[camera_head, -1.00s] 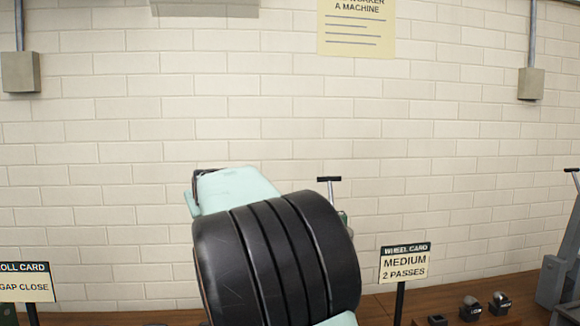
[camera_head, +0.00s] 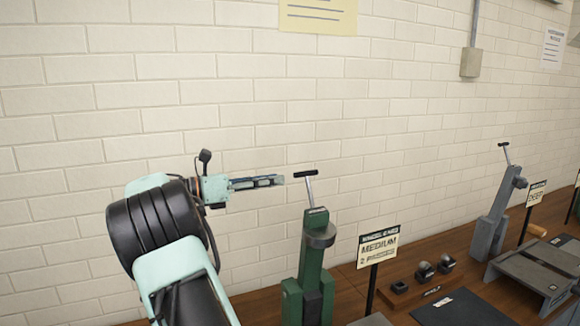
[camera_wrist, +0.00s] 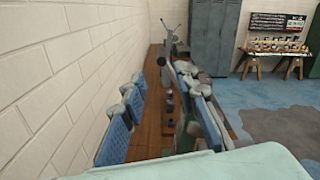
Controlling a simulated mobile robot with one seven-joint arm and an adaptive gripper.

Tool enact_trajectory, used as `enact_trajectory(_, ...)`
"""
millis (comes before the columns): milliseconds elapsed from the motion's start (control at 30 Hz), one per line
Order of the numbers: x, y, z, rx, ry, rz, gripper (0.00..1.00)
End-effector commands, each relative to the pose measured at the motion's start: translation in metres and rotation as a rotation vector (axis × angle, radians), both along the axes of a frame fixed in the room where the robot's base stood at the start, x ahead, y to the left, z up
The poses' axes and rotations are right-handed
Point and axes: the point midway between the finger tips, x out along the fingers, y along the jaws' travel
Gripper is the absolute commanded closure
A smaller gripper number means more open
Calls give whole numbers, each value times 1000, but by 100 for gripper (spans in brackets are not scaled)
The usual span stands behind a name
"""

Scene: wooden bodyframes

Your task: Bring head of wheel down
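The green wheel machine (camera_head: 312,270) stands upright on the wooden bench in the head view, with a grey round head (camera_head: 319,236) near its top. A thin rod rises from it to a dark T-handle (camera_head: 306,174). My gripper (camera_head: 282,180) points right, at about the T-handle's height in the picture, with its tips just left of the handle and seemingly apart from it. In the wrist view its blue fingers (camera_wrist: 161,80) are spread with a gap between them, so it is open and holds nothing. The bench and machines show beyond the fingers.
A wheel card (camera_head: 378,248) reading MEDIUM stands right of the green machine. Small dark blocks (camera_head: 424,271) and a grey machine (camera_head: 494,225) are farther right. The pale brick wall (camera_head: 130,60) is close behind. Floor (camera_wrist: 270,105) is open at right in the wrist view.

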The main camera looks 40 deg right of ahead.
Motion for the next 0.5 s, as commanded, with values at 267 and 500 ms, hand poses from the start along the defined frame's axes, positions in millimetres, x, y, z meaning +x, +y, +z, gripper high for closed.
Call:
enact_trajectory(267,-14,-33,6,-13,18,-14,72)
enact_trajectory(500,-27,-76,6,-12,17,-13,72)
